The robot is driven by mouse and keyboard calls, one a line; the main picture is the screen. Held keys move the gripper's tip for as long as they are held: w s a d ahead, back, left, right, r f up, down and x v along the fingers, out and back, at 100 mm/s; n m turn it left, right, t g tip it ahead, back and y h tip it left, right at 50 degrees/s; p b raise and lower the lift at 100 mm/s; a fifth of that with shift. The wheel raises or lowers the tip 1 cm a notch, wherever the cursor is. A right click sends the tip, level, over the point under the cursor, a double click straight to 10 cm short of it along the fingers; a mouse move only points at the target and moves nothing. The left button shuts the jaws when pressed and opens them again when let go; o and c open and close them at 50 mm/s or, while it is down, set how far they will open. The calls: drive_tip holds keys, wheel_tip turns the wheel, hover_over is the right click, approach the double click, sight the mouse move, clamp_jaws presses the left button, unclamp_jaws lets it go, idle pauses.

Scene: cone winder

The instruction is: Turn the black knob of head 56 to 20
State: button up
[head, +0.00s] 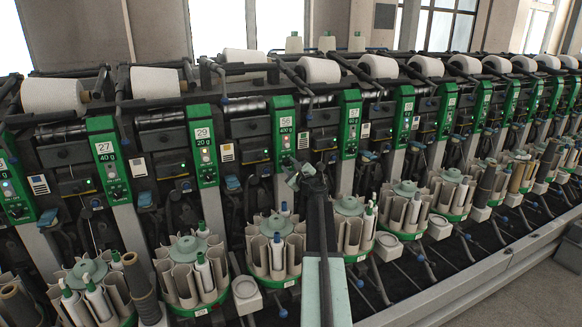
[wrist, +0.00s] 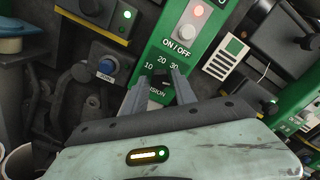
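The green panel of head 56 (head: 284,128) stands left of centre in the head view, with "56" and a weight printed on it. In the wrist view the green panel (wrist: 205,28) fills the middle, with "ON/OFF" and a scale of 10, 20 and 30. The black knob (wrist: 160,79) sits below the scale, between my fingertips. Its pointer is too dark to read. My gripper (wrist: 161,86) is open, with one finger on each side of the knob; contact is not clear. In the head view my gripper (head: 303,174) is at the panel's lower end and hides the knob.
A white round button (wrist: 185,32) with a lit red lamp above it sits on the same panel. A blue button (wrist: 107,65) is to the left. Neighbouring panel 29 (head: 203,146) and white yarn cones (head: 319,70) line the machine. Bobbin magazines (head: 272,250) stand below.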

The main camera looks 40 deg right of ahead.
drive_tip(key=c, duration=0.5)
drive_tip(key=shift+s+d, duration=0.2)
drive_tip(key=shift+d, duration=0.1)
clamp_jaws()
drive_tip(key=shift+w+a, duration=0.15)
drive_tip(key=shift+a, duration=0.1)
